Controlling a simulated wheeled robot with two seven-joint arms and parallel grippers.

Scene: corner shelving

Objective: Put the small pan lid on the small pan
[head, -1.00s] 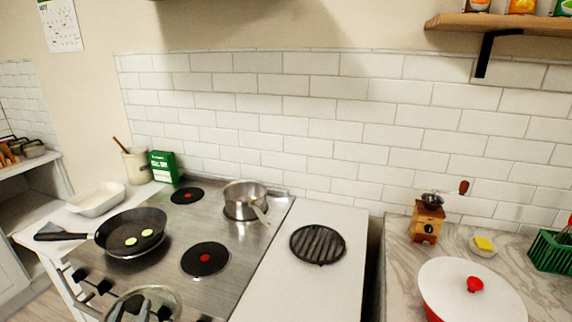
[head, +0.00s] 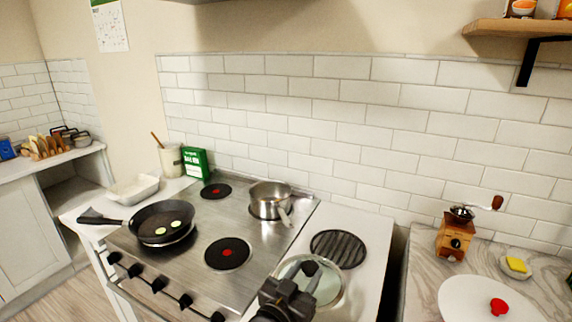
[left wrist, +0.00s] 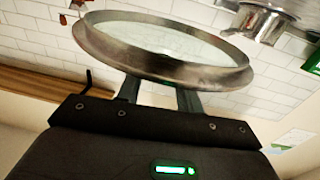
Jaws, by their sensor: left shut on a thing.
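The small pan (head: 268,201) is a steel saucepan on the back right burner, uncovered, with its handle pointing toward the front right. The small pan lid (head: 326,287) is round glass with a metal rim and dark knob. My left gripper (head: 304,279) is shut on the lid's knob and holds it in front of the pan, apart from it. The left wrist view shows the lid (left wrist: 160,75) large beyond the fingers, with the pan (left wrist: 262,20) at the upper right. My right gripper is not in view.
A black frying pan (head: 164,222) with green-and-white slices sits on the left of the stove. The front burner (head: 227,253) is bare. A ridged black plate (head: 338,249) lies on the white counter to the right.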

